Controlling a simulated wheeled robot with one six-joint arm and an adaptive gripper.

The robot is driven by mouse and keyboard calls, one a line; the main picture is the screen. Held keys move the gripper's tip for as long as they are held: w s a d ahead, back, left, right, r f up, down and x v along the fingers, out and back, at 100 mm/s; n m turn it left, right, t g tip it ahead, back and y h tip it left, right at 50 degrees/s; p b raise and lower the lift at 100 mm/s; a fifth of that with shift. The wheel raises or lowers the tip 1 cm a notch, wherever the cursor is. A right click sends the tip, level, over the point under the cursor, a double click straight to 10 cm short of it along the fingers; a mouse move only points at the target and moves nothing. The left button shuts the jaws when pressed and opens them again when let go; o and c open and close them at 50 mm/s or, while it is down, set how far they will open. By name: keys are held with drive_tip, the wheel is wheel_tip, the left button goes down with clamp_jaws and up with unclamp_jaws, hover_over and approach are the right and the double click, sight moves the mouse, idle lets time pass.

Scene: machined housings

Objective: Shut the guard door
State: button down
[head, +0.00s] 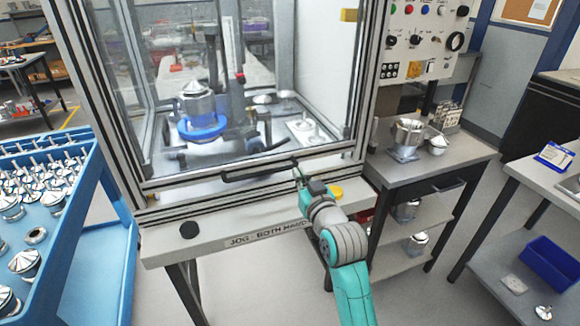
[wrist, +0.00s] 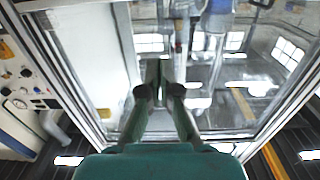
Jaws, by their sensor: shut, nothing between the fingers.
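The guard door (head: 150,120) is a framed clear pane across the front of the machine cell. A long dark handle (head: 250,173) runs along its bottom rail. The rail lies low, near the cell's front sill; I cannot tell whether a gap is left. My gripper (head: 298,172) is at the right end of the handle, in front of the rail; contact cannot be told. In the wrist view my gripper (wrist: 159,72) has its fingers together and empty, in front of the pane (wrist: 215,85), which shows window reflections.
Inside the cell stands a fixture with a blue ring (head: 203,128) and a metal part (head: 197,98). A blue parts cart (head: 105,215) is at left. A side bench (head: 440,165) with metal housings and a control panel (head: 425,35) are at right. A yellow button (head: 335,192) sits beside my gripper.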

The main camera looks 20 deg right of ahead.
drive_tip(key=w+f, duration=0.4)
drive_tip(key=w, duration=0.6)
drive_tip(key=shift+d, duration=0.15)
drive_tip(key=shift+f, duration=0.1)
